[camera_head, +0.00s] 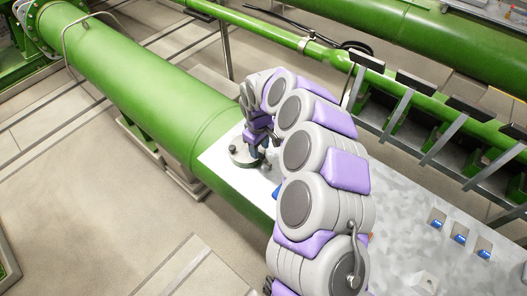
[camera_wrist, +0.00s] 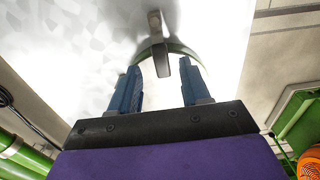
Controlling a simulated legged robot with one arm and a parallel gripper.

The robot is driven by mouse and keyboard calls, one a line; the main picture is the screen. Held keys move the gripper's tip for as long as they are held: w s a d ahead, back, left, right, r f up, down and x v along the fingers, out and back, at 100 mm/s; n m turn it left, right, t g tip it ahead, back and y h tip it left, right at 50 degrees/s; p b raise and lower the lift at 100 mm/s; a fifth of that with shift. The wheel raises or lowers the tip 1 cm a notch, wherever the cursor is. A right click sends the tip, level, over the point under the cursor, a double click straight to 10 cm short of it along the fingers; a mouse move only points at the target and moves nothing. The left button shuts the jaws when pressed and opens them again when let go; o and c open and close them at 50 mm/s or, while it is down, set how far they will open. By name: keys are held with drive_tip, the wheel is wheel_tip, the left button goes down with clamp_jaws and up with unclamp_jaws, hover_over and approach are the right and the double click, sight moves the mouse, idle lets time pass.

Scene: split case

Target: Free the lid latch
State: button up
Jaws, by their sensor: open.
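My gripper (camera_head: 267,156) is at the right side of this fixture, partly hidden by my arm. In the wrist view my gripper (camera_wrist: 161,72) is open, with one blue finger on each side. A dark narrow lever (camera_wrist: 161,62), seemingly the latch, stands in the gap between the fingertips. Its far end meets a small brownish knob (camera_wrist: 154,20). I cannot tell whether either finger touches the lever.
Several small blue-marked clips (camera_head: 460,232) are on the plate at the right. A large green pipe (camera_head: 150,85) runs along the left. A rack with grey bars (camera_head: 440,135) stands at the right. The floor at lower left is clear.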

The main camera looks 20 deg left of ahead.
drive_tip(key=a+f, duration=0.2)
drive_tip(key=a, duration=0.1)
drive_tip(key=shift+a+f, duration=0.15)
drive_tip(key=shift+f, duration=0.1)
drive_tip(key=shift+s+f, duration=0.1)
drive_tip(key=d, duration=0.3)
drive_tip(key=d+r, duration=0.1)
drive_tip(key=d, duration=0.1)
drive_tip(key=shift+d, duration=0.1)
drive_tip(key=shift+d+r, duration=0.1)
drive_tip(key=shift+d, duration=0.25)
drive_tip(key=shift+c, duration=0.5)
drive_tip(key=shift+a, duration=0.2)
drive_tip(key=shift+c, duration=0.7)
drive_tip(key=a, duration=0.2)
drive_tip(key=a+f, duration=0.1)
drive_tip(key=a, duration=0.1)
drive_tip(key=shift+a, duration=0.15)
drive_tip(key=c, duration=0.5)
drive_tip(key=shift+c, duration=0.6)
drive_tip(key=shift+d, duration=0.8)
clamp_jaws()
drive_tip(key=shift+d+r, duration=0.15)
drive_tip(key=shift+d, duration=0.15)
drive_tip(key=shift+a, duration=0.1)
